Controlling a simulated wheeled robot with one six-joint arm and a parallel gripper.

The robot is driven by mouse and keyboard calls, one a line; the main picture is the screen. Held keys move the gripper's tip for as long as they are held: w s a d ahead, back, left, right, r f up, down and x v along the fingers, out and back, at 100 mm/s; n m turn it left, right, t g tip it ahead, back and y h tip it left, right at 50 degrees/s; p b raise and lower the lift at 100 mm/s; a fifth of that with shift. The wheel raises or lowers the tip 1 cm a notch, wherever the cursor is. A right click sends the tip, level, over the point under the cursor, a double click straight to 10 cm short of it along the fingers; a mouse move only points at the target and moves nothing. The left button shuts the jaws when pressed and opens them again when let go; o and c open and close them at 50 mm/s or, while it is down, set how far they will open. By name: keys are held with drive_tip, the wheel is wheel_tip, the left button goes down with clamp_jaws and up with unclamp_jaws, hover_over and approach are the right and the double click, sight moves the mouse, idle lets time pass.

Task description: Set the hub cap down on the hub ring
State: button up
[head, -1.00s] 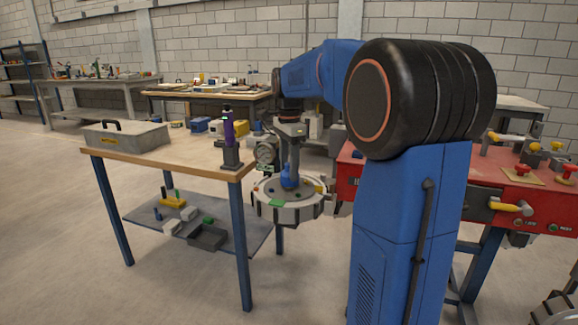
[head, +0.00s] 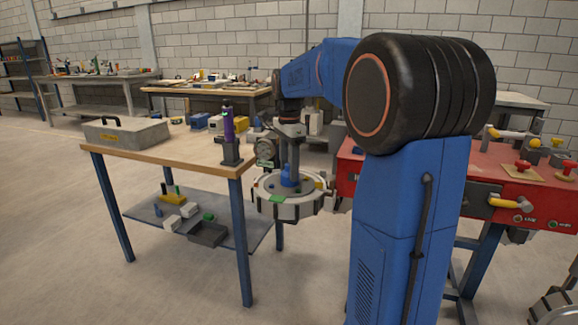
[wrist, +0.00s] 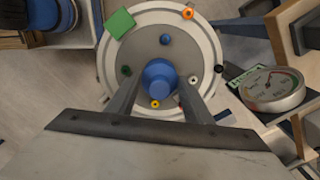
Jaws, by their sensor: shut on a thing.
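A blue rounded knob-like piece, which I take for the hub cap (wrist: 160,80), is between the fingertips of my gripper (wrist: 155,90). My gripper also shows in the head view (head: 290,155), shut on the blue piece (head: 290,175) and pointing down. The piece is over the middle of a round grey plate with a pale rim (wrist: 207,50); this plate also shows in the head view (head: 290,211). I cannot tell whether the cap touches the plate. The hub ring is not distinguishable; the cap and fingers hide the plate's centre.
Small coloured pegs surround the centre, including a blue one (wrist: 165,39) and a yellow one (wrist: 155,104). A green square (wrist: 120,23) sits on the rim. A round gauge (wrist: 272,89) stands close right. A wooden-topped table (head: 165,151) and red bench (head: 490,175) flank the plate.

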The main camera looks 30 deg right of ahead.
drive_tip(key=shift+f, duration=0.15)
drive_tip(key=o, duration=1.6)
drive_tip(key=shift+r, duration=4)
